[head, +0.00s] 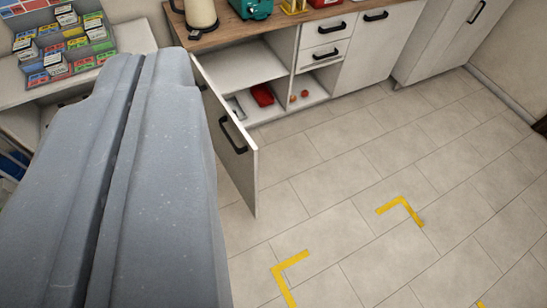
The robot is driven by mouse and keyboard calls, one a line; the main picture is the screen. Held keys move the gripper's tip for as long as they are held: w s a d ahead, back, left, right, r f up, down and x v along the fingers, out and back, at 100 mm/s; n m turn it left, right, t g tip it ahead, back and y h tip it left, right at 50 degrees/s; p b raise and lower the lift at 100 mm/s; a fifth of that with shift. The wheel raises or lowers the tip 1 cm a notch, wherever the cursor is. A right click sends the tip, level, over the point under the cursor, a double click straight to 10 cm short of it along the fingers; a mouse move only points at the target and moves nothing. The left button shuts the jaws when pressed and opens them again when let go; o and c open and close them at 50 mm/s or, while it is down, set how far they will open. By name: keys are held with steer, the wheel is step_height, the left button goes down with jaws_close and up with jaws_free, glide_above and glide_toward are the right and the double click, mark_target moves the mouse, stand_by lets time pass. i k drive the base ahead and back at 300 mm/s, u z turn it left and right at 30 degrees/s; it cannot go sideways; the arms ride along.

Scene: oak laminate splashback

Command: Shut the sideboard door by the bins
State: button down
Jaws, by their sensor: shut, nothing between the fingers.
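The sideboard door (238,165) is white with a black bar handle (232,135). It stands open, swung out from the sideboard front towards me, at the left end of the open compartment (245,68). My gripper (152,58) is large, grey and close to the camera, filling the left of the view. Its two fingers are shut together along a dark seam, with nothing between them. In the picture it lies left of the door and hides part of the door's left side. I cannot tell whether they touch. No bins can be made out clearly.
The compartment holds a red item (262,95) and small orange things. A kettle (201,14) and a teal appliance (250,8) stand on the wooden worktop (222,34). A rack of coloured boxes (65,45) is at left. The tiled floor right of the door is clear, with yellow tape marks (400,207).

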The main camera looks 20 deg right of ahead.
mark_target(236, 149)
steer(key=z, duration=0.15)
steer(key=i, duration=1)
steer(key=u, duration=0.05)
